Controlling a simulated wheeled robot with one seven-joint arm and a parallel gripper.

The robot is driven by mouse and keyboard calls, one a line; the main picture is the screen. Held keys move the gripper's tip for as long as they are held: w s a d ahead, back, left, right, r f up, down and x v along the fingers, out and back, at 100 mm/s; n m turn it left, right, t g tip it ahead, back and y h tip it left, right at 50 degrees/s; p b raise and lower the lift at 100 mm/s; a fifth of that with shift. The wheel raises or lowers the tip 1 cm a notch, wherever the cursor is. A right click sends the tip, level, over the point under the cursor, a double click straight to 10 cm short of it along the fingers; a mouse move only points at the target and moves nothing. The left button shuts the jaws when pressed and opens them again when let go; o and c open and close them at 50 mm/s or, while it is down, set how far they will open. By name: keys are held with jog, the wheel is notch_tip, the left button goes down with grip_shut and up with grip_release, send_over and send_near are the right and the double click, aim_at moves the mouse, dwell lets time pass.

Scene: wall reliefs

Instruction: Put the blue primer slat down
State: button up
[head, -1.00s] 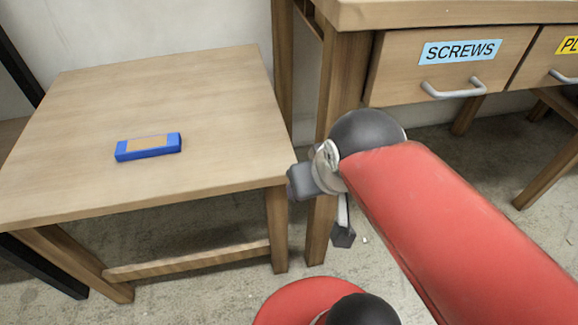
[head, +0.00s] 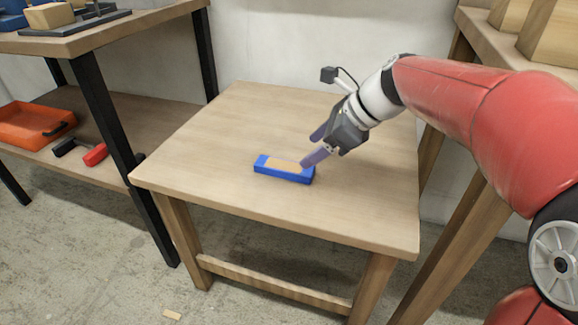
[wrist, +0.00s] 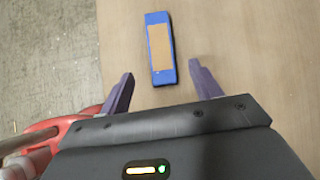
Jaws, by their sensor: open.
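The blue primer slat (head: 262,165), blue with a tan panel on top, lies flat on the small wooden table (head: 220,130). It also shows in the wrist view (wrist: 160,50), just beyond the fingertips and between their lines. My gripper (head: 313,145) is open and empty, with its purple fingers over the table at the slat's right end. In the wrist view the two fingers (wrist: 160,75) stand apart with nothing between them. In the head view one finger overlaps the slat's right end; I cannot tell whether it touches.
A shelf unit with black legs (head: 105,110) stands left of the table, holding an orange tray (head: 35,125) and a red-and-black tool (head: 92,154). A wooden bench (head: 480,35) stands at the right. The tabletop around the slat is clear.

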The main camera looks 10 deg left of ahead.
aim_at(283, 165)
jog(key=shift+w+a+m, duration=0.3)
jog(key=shift+a, duration=0.25)
jog(key=shift+a+f, duration=0.25)
jog(key=shift+f, duration=0.05)
jog(key=b+x, duration=0.2)
jog(key=x, duration=0.5)
jog(key=shift+s+d+f, duration=0.1)
jog(key=shift+f, duration=0.05)
jog(key=shift+c, duration=0.2)
jog(key=c, duration=1.1)
jog(key=shift+r, duration=0.2)
jog(key=shift+c, duration=0.2)
